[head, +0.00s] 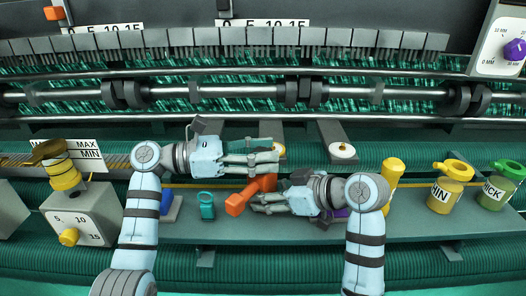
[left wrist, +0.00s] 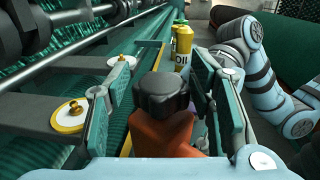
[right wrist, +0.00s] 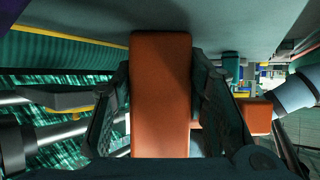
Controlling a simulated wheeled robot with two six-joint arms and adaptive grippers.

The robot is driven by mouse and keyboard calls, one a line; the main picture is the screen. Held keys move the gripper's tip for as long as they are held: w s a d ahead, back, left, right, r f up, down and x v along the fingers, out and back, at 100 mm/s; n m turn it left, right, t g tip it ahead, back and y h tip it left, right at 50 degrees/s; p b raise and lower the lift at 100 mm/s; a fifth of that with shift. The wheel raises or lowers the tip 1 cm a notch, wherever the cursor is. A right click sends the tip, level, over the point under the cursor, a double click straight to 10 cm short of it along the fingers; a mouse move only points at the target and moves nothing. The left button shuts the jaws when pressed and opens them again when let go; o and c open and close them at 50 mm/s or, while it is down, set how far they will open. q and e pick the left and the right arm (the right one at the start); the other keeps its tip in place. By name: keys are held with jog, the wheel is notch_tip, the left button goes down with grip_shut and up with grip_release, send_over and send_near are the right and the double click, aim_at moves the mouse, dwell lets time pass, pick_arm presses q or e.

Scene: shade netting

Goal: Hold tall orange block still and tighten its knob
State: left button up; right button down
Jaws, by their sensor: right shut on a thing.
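The tall orange block (head: 264,183) stands on the shelf in the middle of the head view, partly hidden by my grippers. My right gripper (head: 258,203) is shut on it, and in the right wrist view the block (right wrist: 160,95) lies between the fingers. The knob (left wrist: 161,93) is black and lobed and sits on top of the block in the left wrist view. My left gripper (head: 279,157) is open, its fingers (left wrist: 158,110) on either side of the knob with gaps showing. The knob cannot be made out in the head view.
A teal ring-topped piece (head: 207,205) and a blue block (head: 172,207) stand left of the orange block. A white-and-yellow disc (head: 343,151) lies behind. Machine rollers run along the back.

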pick_arm(q)
jog(key=s+a, duration=0.1)
jog(key=a, duration=1.1)
jog(key=shift+s, duration=0.25)
pick_arm(e)
jog(key=c, duration=0.8)
grip_release()
jog(key=shift+c, duration=0.2)
